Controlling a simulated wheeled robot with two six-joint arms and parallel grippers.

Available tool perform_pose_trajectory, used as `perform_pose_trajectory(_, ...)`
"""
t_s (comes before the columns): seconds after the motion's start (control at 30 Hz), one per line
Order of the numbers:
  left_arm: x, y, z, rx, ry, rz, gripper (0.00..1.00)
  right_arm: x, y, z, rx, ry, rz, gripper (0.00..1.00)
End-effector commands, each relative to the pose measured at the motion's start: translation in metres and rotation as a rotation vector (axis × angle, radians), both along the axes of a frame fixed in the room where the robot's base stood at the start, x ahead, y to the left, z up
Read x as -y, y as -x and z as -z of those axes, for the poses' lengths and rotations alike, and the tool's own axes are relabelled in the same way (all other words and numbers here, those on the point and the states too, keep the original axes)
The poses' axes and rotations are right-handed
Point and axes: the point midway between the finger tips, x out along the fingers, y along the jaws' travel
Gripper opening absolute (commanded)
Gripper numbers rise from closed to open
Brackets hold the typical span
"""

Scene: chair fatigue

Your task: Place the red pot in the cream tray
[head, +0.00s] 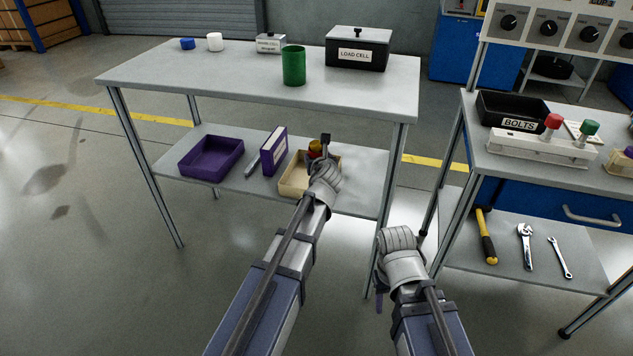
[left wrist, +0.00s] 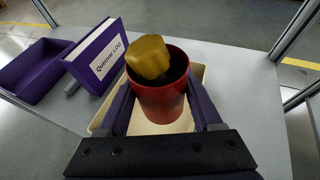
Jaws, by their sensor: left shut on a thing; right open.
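The red pot (left wrist: 163,100) is between the two fingers of my left gripper (left wrist: 166,108), which is shut on it. A yellow lump (left wrist: 148,57) sticks out of the pot's mouth. The cream tray (head: 292,181) is on the lower shelf of the table; its rim also shows around and below the pot in the left wrist view (left wrist: 202,74). The pot is over or within the tray; I cannot tell whether it touches the tray floor. In the head view my left arm hides much of the pot and tray. My right gripper (head: 398,242) is open, away from the shelf.
A purple tray (head: 211,160) and an upright purple logbook (head: 274,151) are left of the cream tray on the lower shelf (head: 358,178). The table top (head: 220,72) overhangs behind, with a green cup (head: 293,66) and a load cell box (head: 357,50). Another bench is at right.

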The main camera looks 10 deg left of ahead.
Motion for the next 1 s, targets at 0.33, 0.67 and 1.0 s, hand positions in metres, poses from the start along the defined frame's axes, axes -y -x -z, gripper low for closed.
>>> perform_pose_trajectory(0.33, 0.000, 0.000, 0.030, 0.000, 0.000, 0.000, 0.10, 0.000, 0.000, 0.030, 0.001, 0.000, 0.005, 0.50)
perform_pose_trajectory(0.67, 0.000, 0.000, 0.063, 0.000, 0.000, 0.000, 0.10, 0.000, -0.001, 0.063, 0.003, -0.001, 0.005, 0.50)
perform_pose_trajectory(1.0, 0.000, 0.000, 0.067, 0.000, 0.000, 0.000, 0.10, 0.000, -0.001, 0.067, 0.003, -0.001, 0.005, 0.50)
